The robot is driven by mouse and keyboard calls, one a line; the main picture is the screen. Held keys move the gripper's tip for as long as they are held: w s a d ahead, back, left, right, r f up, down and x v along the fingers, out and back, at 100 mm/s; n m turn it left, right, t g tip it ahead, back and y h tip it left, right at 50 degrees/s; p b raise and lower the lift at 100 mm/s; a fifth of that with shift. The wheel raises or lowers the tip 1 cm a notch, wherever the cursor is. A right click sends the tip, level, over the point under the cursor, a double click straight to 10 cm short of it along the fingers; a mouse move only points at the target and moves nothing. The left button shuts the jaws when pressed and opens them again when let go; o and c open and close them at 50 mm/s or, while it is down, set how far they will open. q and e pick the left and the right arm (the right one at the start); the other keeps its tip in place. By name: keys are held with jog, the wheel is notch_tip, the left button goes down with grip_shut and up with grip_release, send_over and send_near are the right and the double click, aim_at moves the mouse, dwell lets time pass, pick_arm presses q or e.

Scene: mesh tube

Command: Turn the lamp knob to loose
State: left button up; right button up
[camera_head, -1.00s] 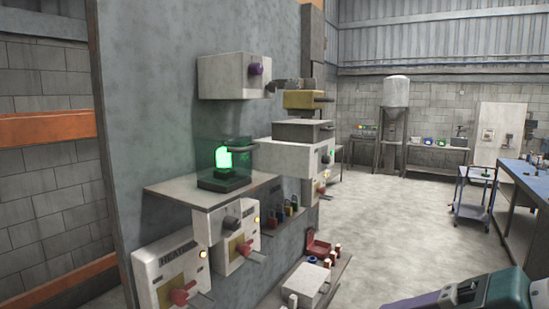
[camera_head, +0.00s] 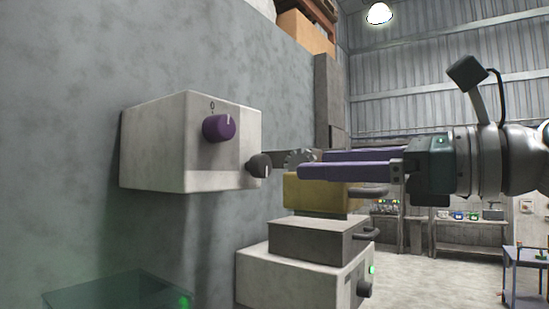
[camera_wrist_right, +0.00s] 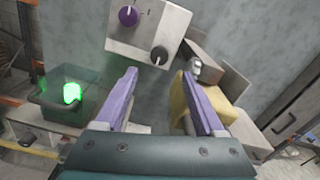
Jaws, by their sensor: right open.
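A pale box (camera_head: 155,150) on the grey wall carries a purple knob (camera_head: 218,128) with a light pointer line and a "0" mark above it. A dark knob (camera_head: 259,166) sits at its lower right corner. Both knobs also show in the right wrist view, purple (camera_wrist_right: 129,15) and dark (camera_wrist_right: 159,55). I cannot tell which one is the lamp knob. My right gripper (camera_head: 310,168) has its purple fingers pointing left, right of the dark knob and apart from it. In the wrist view the gripper (camera_wrist_right: 158,80) is open and empty. My left gripper is out of view.
A glass case (camera_wrist_right: 48,108) with a glowing green light (camera_wrist_right: 72,93) stands below the box. A yellow block (camera_head: 318,197) and a grey handled box (camera_head: 318,240) lie beneath my right fingers. The space before the purple knob is clear.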

aim_at(266, 165)
jog(key=p+x, duration=0.3)
jog(key=x, duration=0.3)
jog(key=shift+a+r, duration=0.1)
jog(key=shift+r, duration=0.1)
jog(key=shift+w+a+f+p, duration=0.2)
jog(key=shift+w+a+p, duration=0.3)
jog(key=shift+a, duration=0.1)
grip_shut()
